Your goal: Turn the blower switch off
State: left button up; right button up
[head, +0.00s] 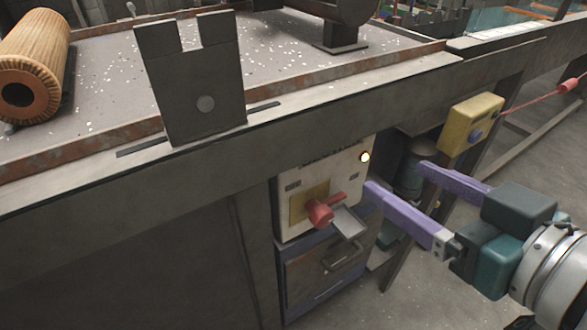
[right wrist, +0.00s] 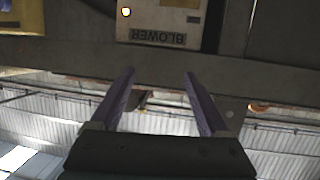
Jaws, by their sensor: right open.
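The blower box (head: 293,212) is a cream panel under the table edge. Its switch is a red handle (head: 320,212) on a yellow plate, with a grey tab beside it. A lamp (head: 364,157) at its upper right is lit. In the right wrist view the blower panel (right wrist: 160,20) shows upside down at the top, with its BLOWER label and lit lamp; the handle is out of that frame. My right gripper (head: 398,179) is open and empty, to the right of the box, its purple fingers pointing left. My left gripper is not in view.
The worktable edge (head: 300,108) overhangs the box. A grey notched plate (head: 200,80) stands in a slot above. A yellow box (head: 470,124) with a blue button and red cable hangs at right. A drawer-like panel with a handle (head: 340,257) is below. Floor is clear at lower right.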

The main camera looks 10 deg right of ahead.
aim_at(327, 222)
notch_tip(327, 222, down, 18)
jog(key=n+t+y+b, duration=0.1)
jog(key=t+y+b, duration=0.2)
jog(key=b, duration=1.4)
jog(key=b+x, duration=0.1)
jog(key=x, duration=0.2)
jog(key=b+x, duration=0.1)
jog(key=x, duration=0.3)
jog(key=a+b+x, duration=0.1)
jog(key=x, duration=0.2)
jog(key=shift+r, duration=0.15)
grip_shut()
